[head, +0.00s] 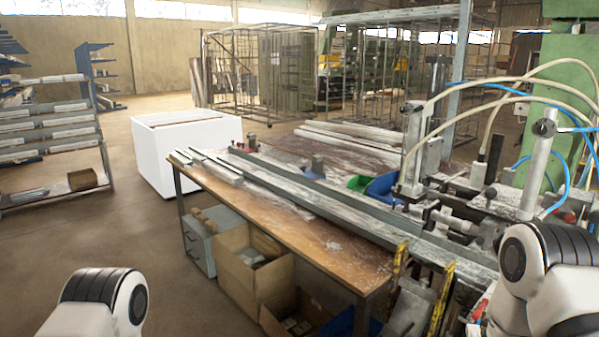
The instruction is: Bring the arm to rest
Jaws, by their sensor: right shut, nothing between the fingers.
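My right arm (545,275), white with a black ribbed joint, is at the lower right, in front of the clamp end of the bench. My left arm (98,302) shows only as a white and black joint at the lower left. My left gripper is out of the picture.
A wooden-topped workbench (290,215) carries long metal profiles (330,200). The clamp machine (415,150) with hoses stands at right, close to my right arm. Cardboard boxes (250,270) sit under the bench. A white crate (180,150) stands behind it. Floor at left is clear.

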